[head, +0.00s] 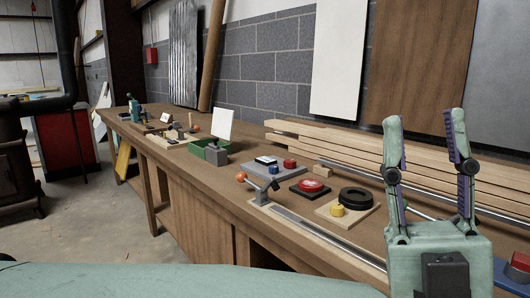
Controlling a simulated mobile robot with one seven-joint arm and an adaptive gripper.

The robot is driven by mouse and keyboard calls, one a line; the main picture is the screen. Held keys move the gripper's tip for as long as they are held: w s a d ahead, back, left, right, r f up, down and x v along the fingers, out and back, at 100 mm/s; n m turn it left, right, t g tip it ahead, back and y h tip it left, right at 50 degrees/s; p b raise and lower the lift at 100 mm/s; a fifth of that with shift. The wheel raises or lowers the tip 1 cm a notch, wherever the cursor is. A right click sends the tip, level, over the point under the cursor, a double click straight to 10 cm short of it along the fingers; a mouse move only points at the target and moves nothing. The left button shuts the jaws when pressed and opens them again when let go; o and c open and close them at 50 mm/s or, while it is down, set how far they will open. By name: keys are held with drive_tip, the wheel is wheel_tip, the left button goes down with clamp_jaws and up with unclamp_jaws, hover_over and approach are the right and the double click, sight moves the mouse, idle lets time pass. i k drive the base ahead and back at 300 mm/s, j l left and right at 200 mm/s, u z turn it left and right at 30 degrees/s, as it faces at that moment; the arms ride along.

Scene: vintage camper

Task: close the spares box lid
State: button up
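A small green box (203,152) stands on the long wooden workbench, left of the picture's middle; I take it for the spares box. A white panel (218,125) stands up at its right side, tilted slightly, and looks like its raised lid. A grey block (215,157) at the front of the box hides part of it. The hinge and the inside are too small to make out. My gripper (424,118) is at the right, close to the camera, pointing up with its fingers spread and nothing between them. It is well apart from the box.
Nearer on the bench are a grey panel with a red button (290,163), an orange-knobbed lever (260,188), a red disc (310,185), a black ring (356,197) and a metal rail (330,237). Stacked planks (350,155) lie along the wall. The floor at left (90,225) is clear.

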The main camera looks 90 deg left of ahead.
sight(222, 125)
drive_tip(key=i+l+u, duration=0.1)
drive_tip(key=i+u, duration=0.2)
drive_tip(key=i+l+u, duration=0.25)
drive_tip(key=j+u, duration=0.1)
drive_tip(key=u, duration=2.6)
drive_tip(key=i+j, duration=0.15)
drive_tip(key=j, duration=0.2)
drive_tip(key=i+j, duration=0.2)
drive_tip(key=j, duration=0.2)
drive_tip(key=i+j+z, duration=0.1)
drive_tip(key=j, duration=0.25)
drive_tip(key=i+j, duration=0.2)
drive_tip(key=j, duration=0.2)
drive_tip(key=i+l, duration=0.25)
drive_tip(key=i, duration=0.2)
drive_tip(key=i+l, duration=0.25)
drive_tip(key=i, duration=0.25)
drive_tip(key=i+l, duration=0.25)
drive_tip(key=i, duration=0.2)
